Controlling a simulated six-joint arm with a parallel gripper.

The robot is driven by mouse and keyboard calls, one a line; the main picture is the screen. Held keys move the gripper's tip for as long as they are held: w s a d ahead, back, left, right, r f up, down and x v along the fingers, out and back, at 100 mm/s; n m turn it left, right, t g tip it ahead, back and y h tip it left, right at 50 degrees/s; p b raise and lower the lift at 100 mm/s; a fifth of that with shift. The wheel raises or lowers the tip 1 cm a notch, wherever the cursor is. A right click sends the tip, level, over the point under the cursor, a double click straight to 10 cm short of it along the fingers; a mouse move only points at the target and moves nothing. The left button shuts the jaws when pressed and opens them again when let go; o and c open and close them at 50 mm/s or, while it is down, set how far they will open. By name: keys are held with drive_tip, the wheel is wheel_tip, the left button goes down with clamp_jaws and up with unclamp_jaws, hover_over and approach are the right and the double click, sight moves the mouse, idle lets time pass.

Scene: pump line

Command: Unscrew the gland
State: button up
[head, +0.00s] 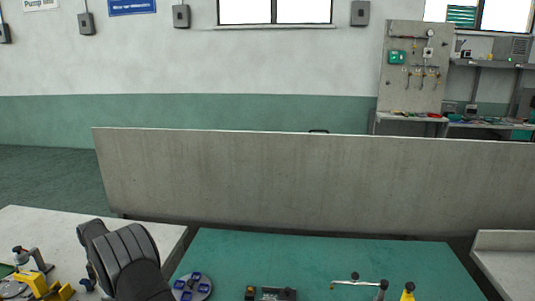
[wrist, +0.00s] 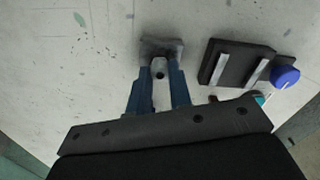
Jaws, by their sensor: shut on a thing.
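My gripper (wrist: 160,75) shows in the wrist view with its two blue fingers close together, shut on a small pale grey metal part (wrist: 160,66). A darker grey block (wrist: 162,46) sits right at the fingertips. I cannot tell for sure whether the held part is the gland, as the fingers hide most of it. In the head view my arm covers the lower left, and my fingertips are hidden there.
In the wrist view, a black block with two pale strips (wrist: 237,65) and a blue knob (wrist: 286,77) stand right of my gripper on the pale bench (wrist: 110,30). In the head view, a yellow device (head: 35,284) is at far left, and a round holder (head: 191,288) lies on the green mat (head: 320,255).

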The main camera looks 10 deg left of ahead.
drive_tip(key=n, duration=0.5)
drive_tip(key=shift+n, duration=1)
drive_tip(key=n, duration=0.7)
drive_tip(key=shift+n, duration=1.2)
drive_tip(key=n, duration=0.4)
drive_tip(key=shift+r+n, duration=0.1)
drive_tip(key=shift+n, duration=0.2)
